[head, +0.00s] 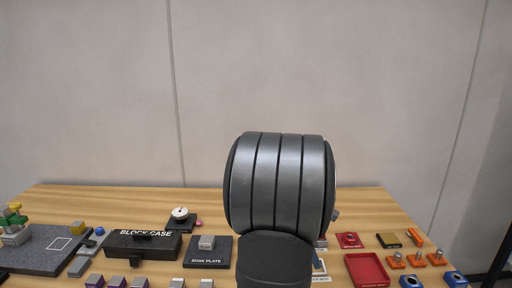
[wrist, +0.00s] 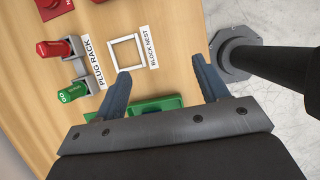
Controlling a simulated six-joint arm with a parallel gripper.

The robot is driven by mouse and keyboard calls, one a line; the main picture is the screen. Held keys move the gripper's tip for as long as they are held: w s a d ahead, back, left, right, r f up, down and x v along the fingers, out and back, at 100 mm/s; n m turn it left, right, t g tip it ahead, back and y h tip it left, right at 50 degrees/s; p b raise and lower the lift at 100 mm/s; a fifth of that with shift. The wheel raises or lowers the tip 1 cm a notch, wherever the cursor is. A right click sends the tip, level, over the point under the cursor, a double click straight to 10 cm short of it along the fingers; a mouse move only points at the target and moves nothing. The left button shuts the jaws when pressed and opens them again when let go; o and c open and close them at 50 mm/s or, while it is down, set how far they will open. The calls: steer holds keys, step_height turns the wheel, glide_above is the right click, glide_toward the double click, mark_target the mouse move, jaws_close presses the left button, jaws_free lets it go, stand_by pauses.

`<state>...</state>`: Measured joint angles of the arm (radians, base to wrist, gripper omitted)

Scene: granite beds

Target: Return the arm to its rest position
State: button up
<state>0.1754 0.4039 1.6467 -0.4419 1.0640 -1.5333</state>
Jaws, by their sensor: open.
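My gripper (wrist: 163,88) shows in the wrist view with its two blue-grey fingers spread wide and nothing between them. It hangs above the wooden table near its edge. Below and around the fingers are a white square outline labelled BLOCK NEST (wrist: 126,53) and a green tray (wrist: 150,107), partly hidden by the gripper. In the head view my own arm link fills the centre and hides the gripper.
A plug rack (wrist: 78,87) holds a red and a green plug. In the head view, the block case (head: 143,246), scan plate (head: 207,258), granite slab (head: 45,262) and red tray (head: 367,270) stand on the table. Several orange pieces (head: 416,260) are at right. The air above the table is clear.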

steer(key=s+d, duration=0.1)
steer(key=d, duration=1)
steer(key=w+a+f, duration=0.8)
steer(key=shift+w+a, duration=0.15)
steer(key=shift+w, duration=0.15)
steer(key=shift+w+a+f, duration=0.1)
steer(key=shift+w+f, duration=0.05)
steer(key=shift+f, duration=0.3)
steer(key=shift+r, duration=0.1)
steer(key=shift+r, duration=0.3)
steer(key=s+d+r, duration=0.8)
steer(key=s, duration=0.1)
steer(key=w+a, duration=0.1)
steer(key=a, duration=0.5)
steer(key=shift+a, duration=0.35)
